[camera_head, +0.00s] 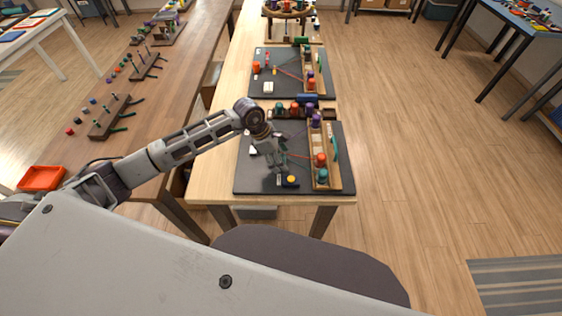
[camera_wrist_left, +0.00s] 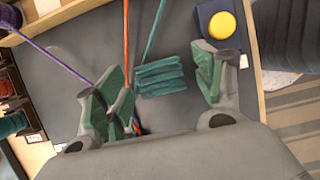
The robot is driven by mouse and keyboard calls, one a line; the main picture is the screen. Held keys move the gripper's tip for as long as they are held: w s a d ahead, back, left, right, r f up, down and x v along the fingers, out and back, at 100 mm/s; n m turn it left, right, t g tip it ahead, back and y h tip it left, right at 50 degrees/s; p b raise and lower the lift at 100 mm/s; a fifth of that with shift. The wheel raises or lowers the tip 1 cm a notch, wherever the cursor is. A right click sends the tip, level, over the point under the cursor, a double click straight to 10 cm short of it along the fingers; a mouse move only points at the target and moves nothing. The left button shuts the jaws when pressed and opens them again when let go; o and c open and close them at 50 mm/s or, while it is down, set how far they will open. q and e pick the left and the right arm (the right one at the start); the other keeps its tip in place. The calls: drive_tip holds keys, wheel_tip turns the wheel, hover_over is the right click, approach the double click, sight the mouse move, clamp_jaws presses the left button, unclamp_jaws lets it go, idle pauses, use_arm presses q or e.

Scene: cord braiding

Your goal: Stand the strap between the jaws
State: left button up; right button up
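My left gripper (camera_head: 274,163) is low over the dark mat of the near station. In the left wrist view my left gripper (camera_wrist_left: 162,88) is open, its green-padded fingers wide apart. A teal ribbed bundle (camera_wrist_left: 160,77) shows in the gap between the fingers, nearer the left one; I cannot tell its height or whether anything touches it. A teal cord (camera_wrist_left: 155,30) runs up from it. An orange cord (camera_wrist_left: 126,35) passes behind the left finger to a small multicoloured braided bit (camera_wrist_left: 138,126), partly hidden. I cannot tell which piece is the strap. My right gripper is not in view.
A yellow button (camera_wrist_left: 222,25) on a dark blue box is beside the right finger. A purple cord (camera_wrist_left: 60,60) crosses the left side. A wooden tray (camera_head: 333,181) with coloured spools lines the mat's right side. The dark mat (camera_head: 250,183) is clear at front left.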

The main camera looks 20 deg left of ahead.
use_arm(q)
drive_tip(key=c, duration=1.1)
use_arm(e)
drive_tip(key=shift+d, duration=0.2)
use_arm(q)
drive_tip(key=shift+o, duration=0.2)
drive_tip(key=shift+r, duration=0.15)
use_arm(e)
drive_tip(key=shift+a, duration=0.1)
use_arm(q)
drive_tip(key=shift+w+r, duration=0.1)
drive_tip(key=shift+r, duration=0.4)
wheel_tip(320, 180, up, 7)
drive_tip(key=shift+f+b, duration=0.1)
drive_tip(key=shift+b, duration=0.45)
drive_tip(key=shift+r, duration=1)
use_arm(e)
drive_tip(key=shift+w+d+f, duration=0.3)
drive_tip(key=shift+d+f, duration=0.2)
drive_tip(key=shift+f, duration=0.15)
